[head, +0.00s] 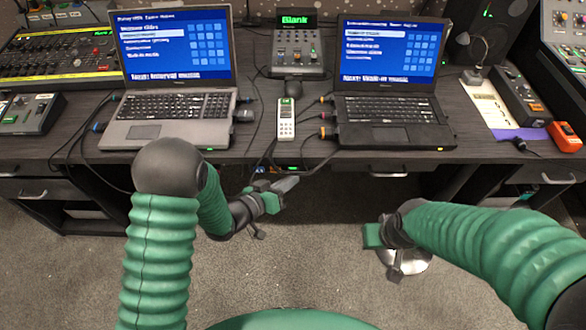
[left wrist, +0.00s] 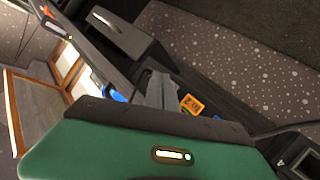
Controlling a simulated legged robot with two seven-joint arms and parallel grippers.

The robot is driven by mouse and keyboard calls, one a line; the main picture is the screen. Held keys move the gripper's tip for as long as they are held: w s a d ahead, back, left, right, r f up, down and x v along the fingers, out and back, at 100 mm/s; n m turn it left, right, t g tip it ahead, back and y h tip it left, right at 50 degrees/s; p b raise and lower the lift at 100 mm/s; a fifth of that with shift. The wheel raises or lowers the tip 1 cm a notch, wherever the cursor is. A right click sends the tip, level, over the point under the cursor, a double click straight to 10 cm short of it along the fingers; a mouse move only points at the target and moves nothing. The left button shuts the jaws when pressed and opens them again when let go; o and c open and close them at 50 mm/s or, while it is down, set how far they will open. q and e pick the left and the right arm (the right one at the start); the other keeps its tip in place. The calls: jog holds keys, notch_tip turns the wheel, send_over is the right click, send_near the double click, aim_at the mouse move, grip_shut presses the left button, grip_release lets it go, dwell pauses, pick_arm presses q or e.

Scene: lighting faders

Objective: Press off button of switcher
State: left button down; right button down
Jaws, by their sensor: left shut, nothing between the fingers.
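A slim white box with buttons and a small green display (head: 286,119) lies on the desk between the two laptops; it looks like the switcher. I cannot make out which button is off. My left gripper (head: 290,182) is shut and empty, just below the desk's front edge, under the white box and apart from it. Its grey fingers also show in the left wrist view (left wrist: 159,90), pointing toward the desk front. My right gripper (head: 384,236) is low in front of the desk at the right, its fingers hidden from sight.
A laptop (head: 168,118) stands left of the white box, another (head: 392,108) right. A console with a "Blank" display (head: 297,55) is behind it. Cables run around the box and over the desk edge. An orange label (left wrist: 191,104) shows beside the left fingers.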

pick_arm(q)
jog(key=shift+s, duration=2.55)
